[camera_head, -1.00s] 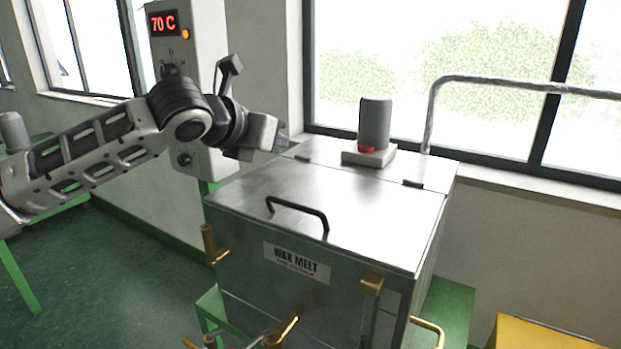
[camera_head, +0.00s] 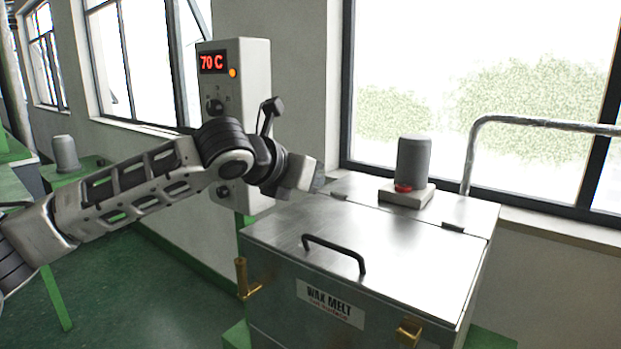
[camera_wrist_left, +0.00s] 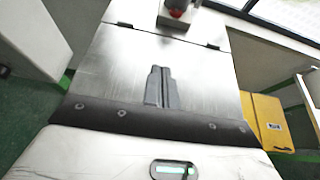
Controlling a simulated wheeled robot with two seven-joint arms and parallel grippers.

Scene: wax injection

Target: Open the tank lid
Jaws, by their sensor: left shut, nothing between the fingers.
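The steel wax melt tank (camera_head: 300,309) stands in the middle right of the head view. Its flat metal lid (camera_head: 400,245) is closed, with hinges along the back. A black bar handle (camera_head: 335,250) stands up near the lid's front edge. My left gripper (camera_head: 318,178) is shut and empty, above the lid's back left corner and apart from the handle. In the left wrist view its closed fingers (camera_wrist_left: 163,87) show over the lid (camera_wrist_left: 140,60); the handle is not visible there. My right gripper is in neither view.
A grey motor (camera_head: 413,162) sits on the tank's fixed back strip. A control box (camera_head: 255,85) reading 70 C stands behind my left arm. Brass fittings (camera_head: 243,280) stick out at the tank's front. A yellow box (camera_wrist_left: 265,120) stands right of the tank.

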